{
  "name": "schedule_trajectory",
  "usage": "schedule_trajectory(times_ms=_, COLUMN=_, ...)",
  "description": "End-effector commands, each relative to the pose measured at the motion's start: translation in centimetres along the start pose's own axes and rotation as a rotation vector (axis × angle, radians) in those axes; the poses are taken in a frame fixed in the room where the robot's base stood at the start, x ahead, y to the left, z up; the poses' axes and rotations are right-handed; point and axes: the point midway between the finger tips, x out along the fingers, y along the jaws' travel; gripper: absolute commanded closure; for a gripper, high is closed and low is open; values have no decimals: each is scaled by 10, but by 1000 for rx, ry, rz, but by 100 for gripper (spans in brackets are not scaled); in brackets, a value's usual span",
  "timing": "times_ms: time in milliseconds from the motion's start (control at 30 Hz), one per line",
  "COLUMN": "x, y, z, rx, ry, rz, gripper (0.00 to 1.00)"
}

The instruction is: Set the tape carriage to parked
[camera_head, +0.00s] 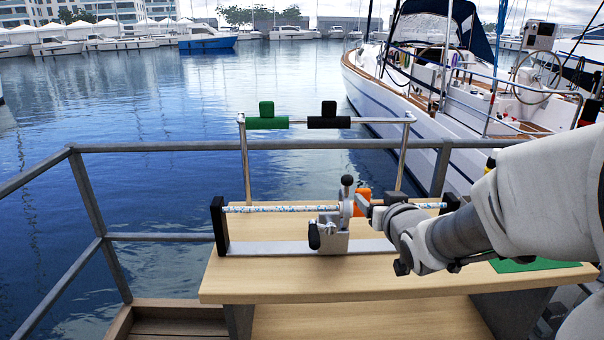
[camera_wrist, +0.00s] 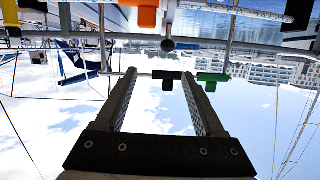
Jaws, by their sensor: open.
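The tape carriage (camera_head: 332,234) is a grey block with black handles on a rail, near the middle of a blue-and-white marked tape rod (camera_head: 270,208). A lever with a black ball knob (camera_head: 347,181) stands up from it; what looks like this knob shows in the wrist view (camera_wrist: 167,45). My gripper (camera_wrist: 160,75) is open, with nothing between its fingers. In the head view it is close to the right of the carriage, its fingertips partly hidden. An orange part (camera_head: 363,200) sits behind the carriage and shows in the wrist view (camera_wrist: 147,14).
A green block (camera_head: 267,122) and a black block (camera_head: 328,121) sit on a raised bar behind the wooden bench (camera_head: 300,289). Black end posts (camera_head: 219,226) bound the rail. Grey railings (camera_head: 200,147) surround the bench. A green mat (camera_head: 532,265) lies at right.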

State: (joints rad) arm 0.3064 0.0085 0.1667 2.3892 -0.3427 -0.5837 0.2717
Motion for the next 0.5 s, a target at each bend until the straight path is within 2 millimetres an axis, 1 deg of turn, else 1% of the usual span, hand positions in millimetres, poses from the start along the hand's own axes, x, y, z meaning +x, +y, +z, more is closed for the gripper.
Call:
schedule_trajectory(times_ms=33, x=14, y=3, z=18, rx=21, ry=30, rz=-23, gripper=29)
schedule_trajectory(times_ms=100, x=26, y=2, z=26, rx=47, ry=87, rz=-63, gripper=29)
schedule_trajectory(times_ms=200, x=37, y=2, z=35, rx=87, ry=156, rz=-112, gripper=29)
schedule_trajectory(times_ms=333, x=43, y=1, z=40, rx=123, ry=219, rz=-153, gripper=29)
schedule_trajectory(times_ms=500, x=48, y=0, z=39, rx=140, ry=248, rz=-173, gripper=29)
